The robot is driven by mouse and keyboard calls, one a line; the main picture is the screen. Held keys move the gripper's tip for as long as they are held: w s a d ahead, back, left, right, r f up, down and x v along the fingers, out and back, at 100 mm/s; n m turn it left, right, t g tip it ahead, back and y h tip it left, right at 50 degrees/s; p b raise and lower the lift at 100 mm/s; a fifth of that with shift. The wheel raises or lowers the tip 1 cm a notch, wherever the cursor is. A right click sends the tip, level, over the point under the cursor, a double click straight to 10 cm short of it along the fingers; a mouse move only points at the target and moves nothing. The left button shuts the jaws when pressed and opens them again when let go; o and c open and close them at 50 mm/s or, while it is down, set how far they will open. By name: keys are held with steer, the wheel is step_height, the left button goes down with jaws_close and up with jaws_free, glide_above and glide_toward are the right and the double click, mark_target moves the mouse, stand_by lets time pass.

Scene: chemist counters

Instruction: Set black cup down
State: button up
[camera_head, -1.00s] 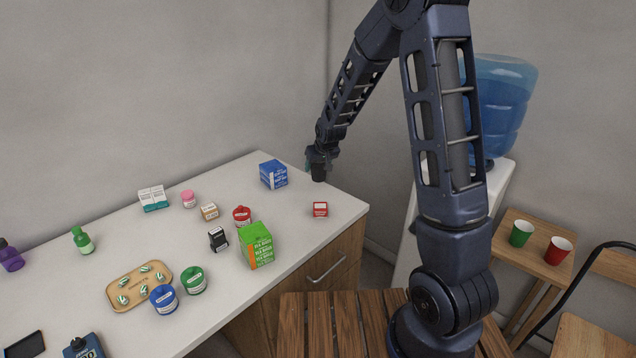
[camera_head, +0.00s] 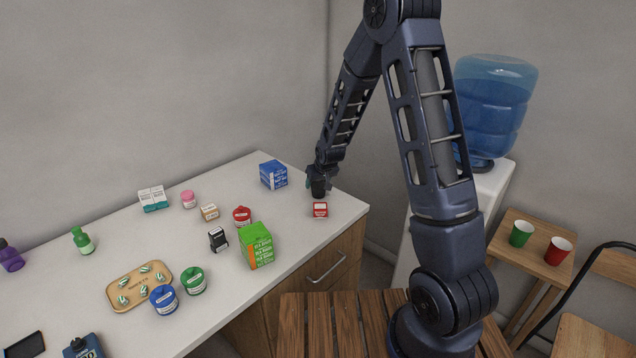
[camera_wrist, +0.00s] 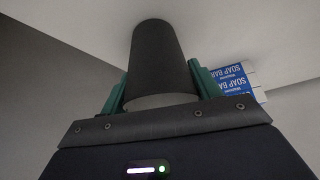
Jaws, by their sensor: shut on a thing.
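The black cup (camera_wrist: 158,58) is between the green-padded fingers of my gripper (camera_wrist: 158,88) in the wrist view, and the gripper is shut on it. I cannot tell whether the cup's bottom touches the counter.
A blue soap box (camera_head: 273,175) stands left of the cup. A green box (camera_head: 257,245), a red jar (camera_head: 242,216) and other small goods are farther left. A blue water dispenser (camera_head: 490,110) and a small table with green (camera_head: 521,233) and red (camera_head: 559,250) cups are right.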

steer(key=shift+f, duration=0.15)
steer(key=o, duration=0.9)
steer(key=shift+o, duration=0.2)
steer(key=s+d+r+m, duration=0.1)
steer(key=s+d+r, duration=0.4)
steer(key=r, duration=0.5)
steer(key=s+d+r, duration=0.5)
steer(key=s+r, duration=0.1)
steer(key=r, duration=0.3)
steer(key=s+d+r+m, duration=0.1)
steer(key=s+d+r, duration=0.2)
steer(key=s, duration=0.5)
steer(key=s+d+r+m+h, duration=0.1)
steer(key=s+d+r, duration=0.3)
steer(key=s, duration=0.5)
steer(key=s+d+r+m+g+h, duration=0.1)
steer(key=s+d+r, duration=0.3)
steer(key=s+d, duration=0.3)
steer(key=shift+s+r, duration=0.15)
steer(key=shift+s, duration=0.6)
